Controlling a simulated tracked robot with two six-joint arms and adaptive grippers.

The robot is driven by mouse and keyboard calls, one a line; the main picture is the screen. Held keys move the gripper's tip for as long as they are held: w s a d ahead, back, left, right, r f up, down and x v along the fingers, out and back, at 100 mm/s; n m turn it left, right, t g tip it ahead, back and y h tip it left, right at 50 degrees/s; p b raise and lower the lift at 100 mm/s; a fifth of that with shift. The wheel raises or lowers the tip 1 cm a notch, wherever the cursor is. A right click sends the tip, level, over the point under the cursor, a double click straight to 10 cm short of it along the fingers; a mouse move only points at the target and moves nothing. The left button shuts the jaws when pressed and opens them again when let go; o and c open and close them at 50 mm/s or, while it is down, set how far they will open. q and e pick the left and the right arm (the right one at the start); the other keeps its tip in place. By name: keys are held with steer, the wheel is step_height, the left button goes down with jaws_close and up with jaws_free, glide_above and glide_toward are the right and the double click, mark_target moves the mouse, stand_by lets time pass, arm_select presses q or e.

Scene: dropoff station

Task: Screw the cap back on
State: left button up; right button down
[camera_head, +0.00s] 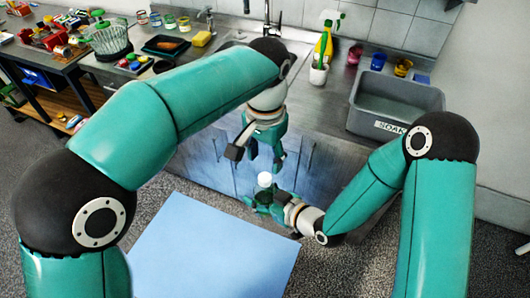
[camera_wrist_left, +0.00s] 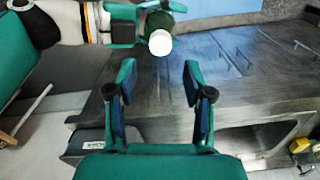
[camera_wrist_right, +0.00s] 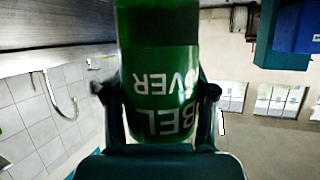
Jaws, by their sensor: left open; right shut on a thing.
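A green bottle (camera_head: 260,196) with pale label lettering is held upright in front of the counter. It fills the middle of the right wrist view (camera_wrist_right: 160,70). A white cap (camera_head: 264,179) sits at its top; I cannot tell how tightly. The cap also shows in the left wrist view (camera_wrist_left: 160,42), just beyond the fingertips. My right gripper (camera_head: 268,204) is shut on the bottle's body, a finger on each side. My left gripper (camera_head: 264,161) points down above the cap, open and empty, its fingers (camera_wrist_left: 159,68) apart and not touching the cap.
A grey tub (camera_head: 395,108) stands on the steel counter at the right, beside a yellow bottle (camera_head: 323,48) and small coloured cups. A sink (camera_head: 285,50) lies behind my left arm. A light-blue flat surface (camera_head: 210,255) is clear at the front. A cluttered bench (camera_head: 65,55) stands at the left.

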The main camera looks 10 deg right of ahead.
mark_target(265, 177)
arm_select(q)
steer(key=shift+r+n, duration=0.7)
steer(key=shift+n, duration=0.5)
steer(key=shift+f, duration=0.1)
steer(key=shift+f, duration=3.95)
jaws_close()
steer(key=shift+o, duration=0.8)
jaws_free()
